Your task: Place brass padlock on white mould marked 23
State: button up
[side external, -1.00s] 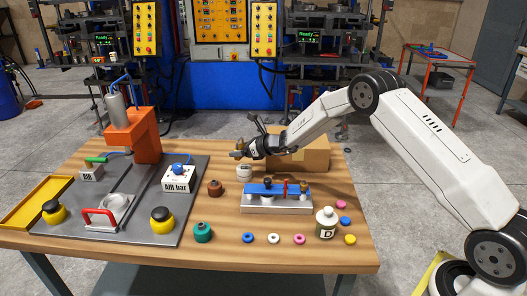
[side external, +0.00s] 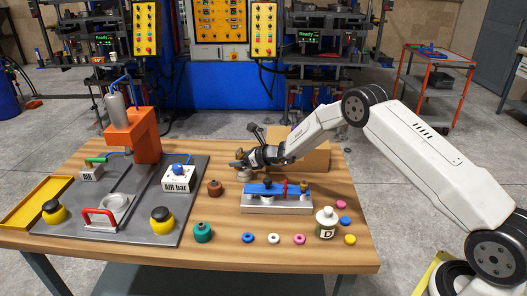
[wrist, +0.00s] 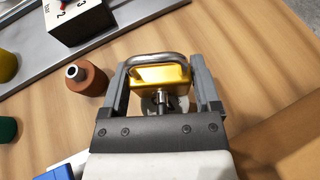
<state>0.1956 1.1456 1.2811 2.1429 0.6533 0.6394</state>
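The brass padlock (wrist: 160,76) is between the two fingers of my gripper (wrist: 159,72) in the wrist view, its steel shackle toward the top of the picture. The fingers are at its sides and look shut on it. In the side view my gripper (side external: 240,164) is low, right over the white mould (side external: 244,177), with little or no visible gap. I cannot tell if the padlock touches the mould. The mould's mark is not readable now. In the wrist view the padlock and gripper hide most of the mould.
A brown bottle (side external: 215,188) stands close left of the mould. A fixture with a blue bar (side external: 277,189) is in front, a cardboard box (side external: 312,157) behind to the right. The AIR bar box (side external: 179,178) stands further left on the grey plate.

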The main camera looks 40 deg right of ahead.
jog(key=shift+o, duration=0.7)
jog(key=shift+s+r, duration=0.1)
jog(key=shift+r, duration=0.1)
jog(key=v, duration=1.2)
dwell(0.3)
